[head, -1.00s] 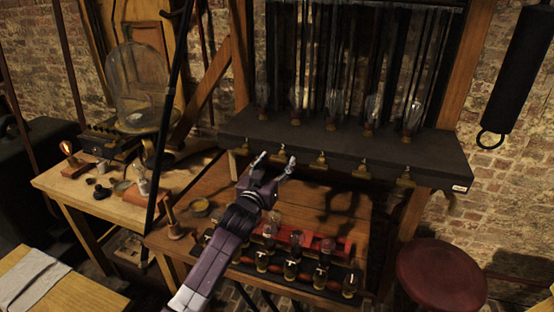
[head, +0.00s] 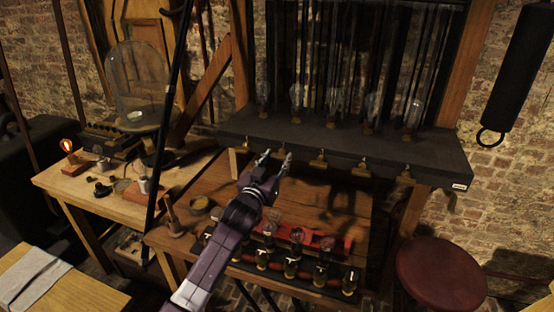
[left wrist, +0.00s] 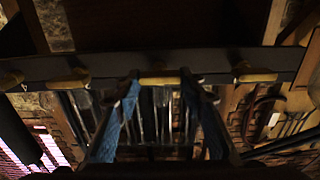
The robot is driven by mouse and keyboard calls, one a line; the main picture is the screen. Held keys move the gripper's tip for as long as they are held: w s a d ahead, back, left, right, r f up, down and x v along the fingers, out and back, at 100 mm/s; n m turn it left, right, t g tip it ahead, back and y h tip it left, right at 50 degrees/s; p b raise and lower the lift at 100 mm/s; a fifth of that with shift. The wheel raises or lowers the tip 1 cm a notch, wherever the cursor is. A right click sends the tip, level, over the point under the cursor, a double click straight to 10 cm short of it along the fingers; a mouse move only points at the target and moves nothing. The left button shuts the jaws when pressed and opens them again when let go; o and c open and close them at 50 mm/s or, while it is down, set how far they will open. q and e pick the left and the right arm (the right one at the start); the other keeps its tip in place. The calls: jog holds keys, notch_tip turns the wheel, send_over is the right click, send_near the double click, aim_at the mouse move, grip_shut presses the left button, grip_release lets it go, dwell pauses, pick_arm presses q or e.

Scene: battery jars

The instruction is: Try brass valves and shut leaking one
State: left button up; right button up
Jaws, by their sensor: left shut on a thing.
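Several brass valves hang in a row along the front edge of the dark shelf (head: 340,143). Valves show clearly at the left end (head: 242,145), in the middle (head: 318,159) and to the right (head: 362,168). My left gripper (head: 275,157) is at the second valve from the left, which it partly hides in the head view. In the left wrist view the brass handle (left wrist: 160,80) of that valve lies between my fingertips, and the gripper is shut on it. Neighbouring valves show on either side there, one at the left (left wrist: 70,80) and one at the right (left wrist: 258,76). My right gripper is not in view.
Glass bulbs (head: 297,98) stand on the shelf. Below, a wooden bench holds a red tray (head: 328,242) with several bulbs. A side table at the left carries a glowing lamp (head: 66,147) and a glass bell jar (head: 137,85). A red stool (head: 440,275) stands at the right.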

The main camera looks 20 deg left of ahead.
pick_arm(q)
jog(key=shift+n, duration=0.3)
jog(key=n+p, duration=0.1)
jog(key=n, duration=0.7)
jog(key=shift+a+p, duration=0.15)
jog(key=shift+p, duration=0.2)
jog(key=n, duration=0.4)
jog(key=shift+f+n+p, duration=0.1)
jog(key=shift+n+p, duration=0.3)
jog(key=n, duration=0.4)
jog(key=shift+f+p, duration=0.1)
jog(key=shift+p, duration=0.2)
jog(key=shift+n, duration=0.3)
jog(key=o, duration=1.2)
jog(key=shift+c, duration=0.2)
